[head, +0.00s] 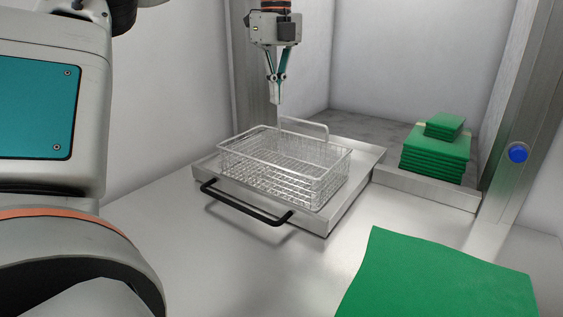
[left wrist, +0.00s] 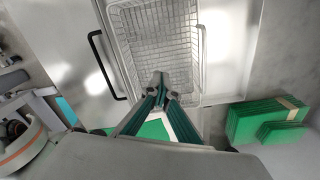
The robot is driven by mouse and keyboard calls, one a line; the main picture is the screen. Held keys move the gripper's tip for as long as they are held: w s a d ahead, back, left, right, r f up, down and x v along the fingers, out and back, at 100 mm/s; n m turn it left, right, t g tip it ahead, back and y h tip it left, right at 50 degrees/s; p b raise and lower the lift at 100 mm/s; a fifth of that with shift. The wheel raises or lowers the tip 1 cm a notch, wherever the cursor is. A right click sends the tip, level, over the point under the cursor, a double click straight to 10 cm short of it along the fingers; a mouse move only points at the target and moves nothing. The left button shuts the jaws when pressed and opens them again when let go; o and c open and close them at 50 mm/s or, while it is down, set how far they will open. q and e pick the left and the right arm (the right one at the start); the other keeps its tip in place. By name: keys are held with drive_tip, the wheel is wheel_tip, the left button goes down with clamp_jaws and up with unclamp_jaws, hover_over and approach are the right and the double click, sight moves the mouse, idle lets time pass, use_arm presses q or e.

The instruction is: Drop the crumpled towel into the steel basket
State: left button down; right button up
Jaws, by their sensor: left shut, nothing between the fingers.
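The steel wire basket (head: 285,165) stands on a metal tray and looks empty. It also shows in the left wrist view (left wrist: 137,35). My left gripper (head: 276,101) points down above the far side of the basket, shut with nothing in it. Its closed fingertips show over the basket in the left wrist view (left wrist: 160,76). A green cloth (head: 440,280) lies at the lower right of the head view, spread rather flat with a slightly wavy edge; I cannot tell whether it is the crumpled towel. My right gripper is not in view.
A stack of folded green towels (head: 437,155) sits at the back right. The tray (head: 335,215) has a black handle (head: 245,204) at its front. A steel post with a blue button (head: 518,153) stands at the right. The steel surface before the tray is clear.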

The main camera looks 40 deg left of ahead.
use_arm(q)
drive_tip(key=shift+s+f, duration=0.1)
drive_tip(key=shift+f, duration=2.8)
drive_tip(key=c, duration=2.4)
unclamp_jaws()
drive_tip(key=shift+o, duration=0.2)
drive_tip(key=shift+r, duration=0.1)
wheel_tip(320, 180, up, 12)
